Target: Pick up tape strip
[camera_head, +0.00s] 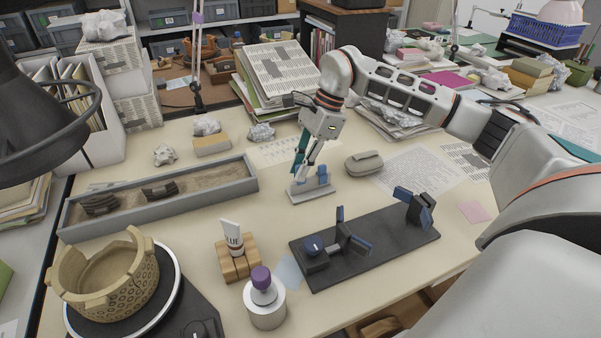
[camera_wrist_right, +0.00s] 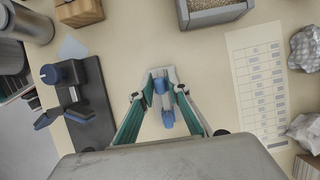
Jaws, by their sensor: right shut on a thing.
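My right gripper (camera_head: 301,170) reaches down from its arm to a small pale stand with blue parts (camera_head: 316,192), which looks like the tape dispenser. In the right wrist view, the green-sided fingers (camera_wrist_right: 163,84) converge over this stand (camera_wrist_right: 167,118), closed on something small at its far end. The tape strip is mostly hidden between the fingertips and too small to make out clearly. My left gripper is not in view.
A black fixture with blue-padded clamps (camera_head: 375,246) lies to the front right. A glue tube (camera_head: 232,238) stands in a wooden block, with a purple-capped jar (camera_head: 265,302) nearby. A sand tray (camera_head: 215,186) lies left; a partial pot (camera_head: 108,275) sits on a turntable.

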